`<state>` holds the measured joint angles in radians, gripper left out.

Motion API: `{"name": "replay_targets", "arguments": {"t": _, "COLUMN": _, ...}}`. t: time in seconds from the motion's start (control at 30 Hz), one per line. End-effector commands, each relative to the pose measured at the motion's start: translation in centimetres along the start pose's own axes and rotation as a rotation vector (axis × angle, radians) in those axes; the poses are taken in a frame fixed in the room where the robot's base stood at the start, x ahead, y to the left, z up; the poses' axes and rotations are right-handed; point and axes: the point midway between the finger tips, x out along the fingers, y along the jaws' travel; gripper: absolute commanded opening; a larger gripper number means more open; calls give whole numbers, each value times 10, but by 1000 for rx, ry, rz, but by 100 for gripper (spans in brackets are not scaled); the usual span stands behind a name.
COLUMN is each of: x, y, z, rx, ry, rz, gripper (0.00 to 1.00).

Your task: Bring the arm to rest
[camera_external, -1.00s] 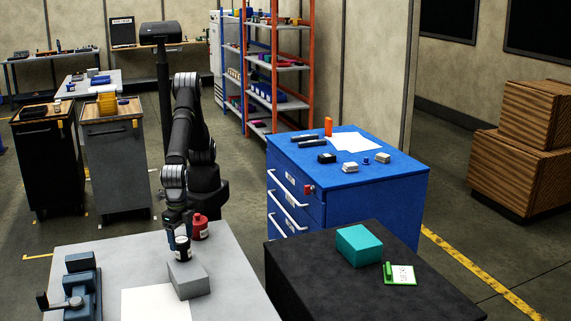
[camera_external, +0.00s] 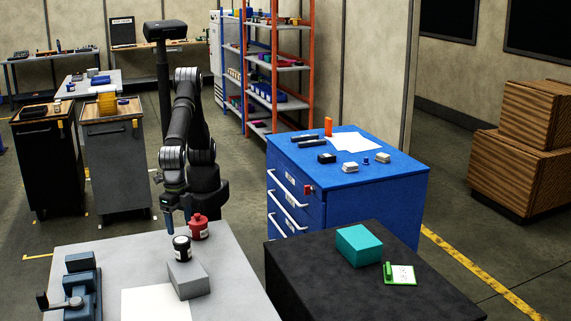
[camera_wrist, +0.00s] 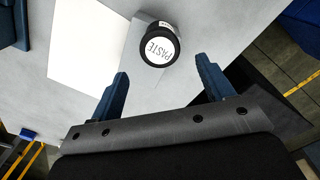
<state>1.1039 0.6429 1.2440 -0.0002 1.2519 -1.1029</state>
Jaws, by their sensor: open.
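My gripper (camera_external: 177,214) is open and empty. It hangs over the far part of the grey table (camera_external: 100,258), above and behind a dark jar (camera_external: 182,249) with a white label. The jar stands upright on a grey block (camera_external: 188,281), apart from my fingers. In the wrist view my gripper (camera_wrist: 162,83) shows both blue fingers spread wide. The jar (camera_wrist: 160,46), its round lid reading "PASTE", lies just beyond the fingertips with nothing between the fingers but table and block.
A blue vise-like tool (camera_external: 82,288) and a white sheet (camera_external: 155,304) are on the grey table. A black table (camera_external: 330,288) bears a teal box (camera_external: 359,245). A blue drawer cabinet (camera_external: 400,185) stands behind it.

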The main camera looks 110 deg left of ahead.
Motion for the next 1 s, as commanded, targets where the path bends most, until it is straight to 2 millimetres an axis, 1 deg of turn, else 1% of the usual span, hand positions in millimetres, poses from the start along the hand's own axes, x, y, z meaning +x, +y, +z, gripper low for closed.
{"name": "replay_targets", "arguments": {"t": 0.5, "x": 101, "y": -1, "z": 0, "rx": 0, "ry": -2, "rz": -4, "gripper": 74}}
{"name": "replay_targets", "arguments": {"t": 0.57, "x": 112, "y": -1, "z": 0, "rx": 0, "ry": -2, "rz": -4, "gripper": 74}}
{"name": "replay_targets", "arguments": {"t": 0.6, "x": 112, "y": 0, "z": 0, "rx": 0, "ry": 0, "rz": 0, "gripper": 74}}
{"name": "replay_targets", "arguments": {"t": 0.63, "x": 103, "y": 1, "z": 0, "rx": 0, "ry": 2, "rz": 4, "gripper": 74}}
{"name": "replay_targets", "arguments": {"t": 0.7, "x": 92, "y": 1, "z": 0, "rx": 0, "ry": 2, "rz": 3, "gripper": 74}}
{"name": "replay_targets", "arguments": {"t": 0.8, "x": 81, "y": 0, "z": 0, "rx": 0, "ry": 1, "rz": 1, "gripper": 74}}
{"name": "replay_targets", "arguments": {"t": 1.0, "x": 73, "y": 0, "z": 0, "rx": 0, "ry": 0, "rz": -1, "gripper": 74}}
